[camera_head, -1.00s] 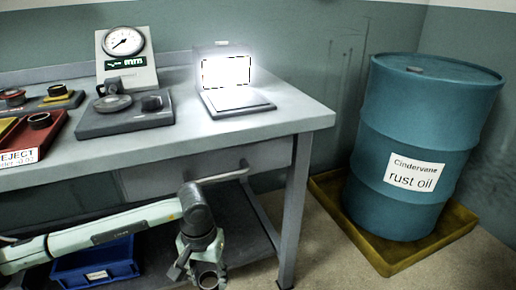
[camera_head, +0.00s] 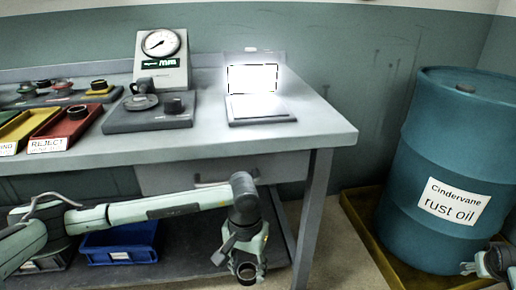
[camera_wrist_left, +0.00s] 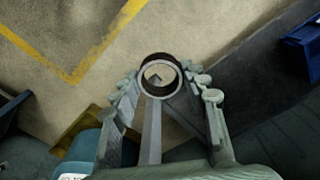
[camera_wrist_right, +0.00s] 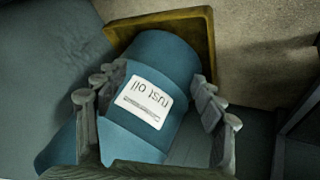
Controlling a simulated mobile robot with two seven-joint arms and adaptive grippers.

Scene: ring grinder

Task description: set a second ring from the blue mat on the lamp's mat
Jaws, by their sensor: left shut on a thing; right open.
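My left gripper (camera_head: 246,268) hangs in front of the bench, below the tabletop. It is shut on a dark ring (camera_wrist_left: 174,66), seen between its fingertips in the left wrist view. The lamp (camera_head: 252,78) glows at the back of the bench. Its flat mat (camera_head: 274,120) lies in front of it, and I see no ring there, though glare washes out part of it. A dark mat (camera_head: 26,104) with several rings lies at the back left. My right gripper (camera_wrist_right: 157,98) is open and empty, pointing towards the drum; it shows at the head view's right edge.
A red reject tray (camera_head: 66,128) and a yellow tray sit further left. The rust oil drum (camera_head: 440,160) stands in a yellow tray right of the bench.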

